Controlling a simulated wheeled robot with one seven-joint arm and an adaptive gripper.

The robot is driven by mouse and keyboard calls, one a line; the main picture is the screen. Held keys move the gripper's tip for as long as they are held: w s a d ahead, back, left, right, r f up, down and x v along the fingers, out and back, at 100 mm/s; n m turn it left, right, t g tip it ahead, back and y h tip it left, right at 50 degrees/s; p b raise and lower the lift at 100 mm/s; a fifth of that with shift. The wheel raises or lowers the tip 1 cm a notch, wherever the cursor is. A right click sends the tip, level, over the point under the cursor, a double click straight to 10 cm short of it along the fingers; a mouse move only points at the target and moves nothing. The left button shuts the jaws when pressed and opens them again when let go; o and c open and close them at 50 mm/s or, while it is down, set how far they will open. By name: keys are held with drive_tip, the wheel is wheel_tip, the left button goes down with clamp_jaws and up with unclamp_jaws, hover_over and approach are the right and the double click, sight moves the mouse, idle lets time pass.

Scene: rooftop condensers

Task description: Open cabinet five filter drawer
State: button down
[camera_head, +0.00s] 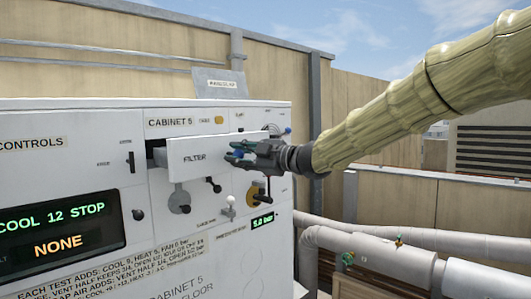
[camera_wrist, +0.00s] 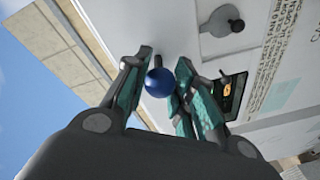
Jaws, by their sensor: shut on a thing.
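The filter drawer (camera_head: 195,154) is a white front labelled FILTER on cabinet five (camera_head: 165,122). It stands out from the cabinet face, with a dark gap at its left edge. My gripper (camera_head: 237,152) is at the drawer's right part, shut on its blue knob (camera_head: 236,155). In the wrist view the round blue knob (camera_wrist: 159,83) sits between the teal-padded fingers of my gripper (camera_wrist: 164,62). The fingers partly hide the knob in the head view, and how far out the drawer is cannot be told exactly.
Below the drawer are a grey round dial (camera_head: 179,199), a white-tipped lever (camera_head: 230,202) and a pressure display (camera_head: 262,221). A control display (camera_head: 60,231) is at left. Pipes (camera_head: 400,238) run at right, with a wooden fence (camera_head: 90,55) behind.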

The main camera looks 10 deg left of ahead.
drive_tip(key=shift+r, duration=0.15)
drive_tip(key=c, duration=1.2)
unclamp_jaws()
drive_tip(key=shift+a, duration=0.1)
drive_tip(key=shift+o, duration=0.3)
drive_tip(key=v, duration=1.2)
drive_tip(key=shift+s, duration=0.2)
